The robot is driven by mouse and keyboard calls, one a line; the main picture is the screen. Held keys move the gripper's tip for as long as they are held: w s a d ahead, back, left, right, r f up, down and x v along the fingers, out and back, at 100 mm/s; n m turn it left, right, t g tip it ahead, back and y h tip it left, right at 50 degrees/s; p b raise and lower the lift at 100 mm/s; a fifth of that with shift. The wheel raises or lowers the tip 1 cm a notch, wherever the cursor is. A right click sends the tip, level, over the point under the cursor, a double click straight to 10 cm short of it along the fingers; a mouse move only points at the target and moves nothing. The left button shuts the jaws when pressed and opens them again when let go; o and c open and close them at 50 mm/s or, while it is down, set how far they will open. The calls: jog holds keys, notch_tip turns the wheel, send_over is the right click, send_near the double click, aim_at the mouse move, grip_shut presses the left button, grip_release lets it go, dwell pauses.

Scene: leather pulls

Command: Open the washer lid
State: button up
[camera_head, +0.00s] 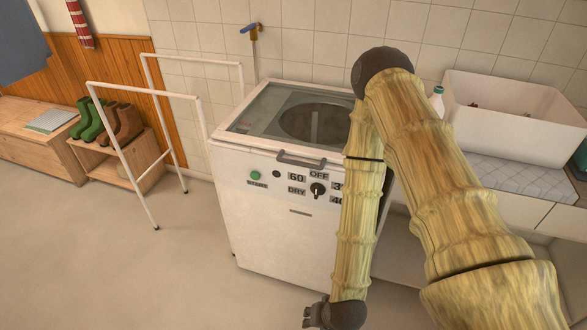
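The white washer (272,215) stands against the tiled wall in the middle of the view. Its lid (250,118) is a glass panel in a pale frame on top, and it lies shut; a dark round drum opening shows through it. A grey bar handle (301,160) sits at the lid's front edge. A green button and a dark knob are on the front panel. My arm covers the washer's right side. My gripper (313,316) hangs low at the bottom edge, in front of and well below the handle, apart from it. Its fingers are partly cut off, so their opening is unclear.
A white tube rack (122,143) stands left of the washer. A white basin (515,115) and a bottle (437,101) are at the right. The floor at front left is clear.

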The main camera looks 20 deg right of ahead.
jog(key=w+a+r+m+t+b, duration=0.1)
jog(key=w+r+m+t, duration=0.15)
jog(key=w, duration=0.35)
jog(key=w+a+r+m+t+b, duration=0.1)
jog(key=w+a+r+m+t, duration=0.15)
jog(key=w, duration=0.35)
jog(key=m+t+h+b, duration=0.5)
jog(key=m+t, duration=0.2)
jog(key=m, duration=0.5)
send_near(301, 165)
jog(key=p+x, duration=0.2)
jog(key=x, duration=0.8)
jog(key=shift+w+f, duration=0.1)
jog(key=shift+w, duration=0.25)
grip_shut()
